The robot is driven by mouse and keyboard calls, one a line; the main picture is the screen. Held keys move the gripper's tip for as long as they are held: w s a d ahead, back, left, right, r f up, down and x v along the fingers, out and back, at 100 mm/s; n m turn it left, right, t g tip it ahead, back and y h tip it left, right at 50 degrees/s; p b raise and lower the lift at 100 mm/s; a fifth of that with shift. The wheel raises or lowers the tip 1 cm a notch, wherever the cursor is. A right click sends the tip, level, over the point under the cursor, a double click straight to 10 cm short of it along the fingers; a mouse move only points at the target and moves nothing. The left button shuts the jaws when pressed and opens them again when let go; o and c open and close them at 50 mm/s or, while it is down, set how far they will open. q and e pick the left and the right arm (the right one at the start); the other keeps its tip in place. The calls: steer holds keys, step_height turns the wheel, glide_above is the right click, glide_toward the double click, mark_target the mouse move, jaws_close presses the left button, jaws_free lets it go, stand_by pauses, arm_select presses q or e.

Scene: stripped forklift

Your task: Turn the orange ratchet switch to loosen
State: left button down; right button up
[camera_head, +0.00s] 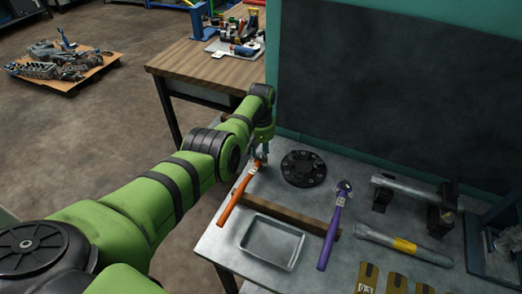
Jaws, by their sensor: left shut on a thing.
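The orange ratchet (234,200) lies at the left of the grey workbench, its handle pointing toward the front left and its head toward the back. My left gripper (261,158), on the green arm from the left, points down at the head end of the orange ratchet and is shut on it. The switch on the ratchet head is too small and too covered by the gripper to make out. A purple ratchet (333,226) lies to the right, resting across a wooden strip. My right gripper is not in view.
A black round flange (303,168) sits just right of my left gripper. A grey metal tray (271,242) is in front, beside the wooden strip (290,211). A grey tube with a yellow band (404,245) and a metal bar (409,190) lie to the right. A dark panel (400,90) rises behind.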

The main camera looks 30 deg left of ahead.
mark_target(261, 155)
arm_select(q)
steer(key=shift+s+f+n, duration=0.1)
steer(key=shift+n, duration=1.8)
steer(key=c, duration=0.9)
jaws_free()
step_height(261, 155, up, 12)
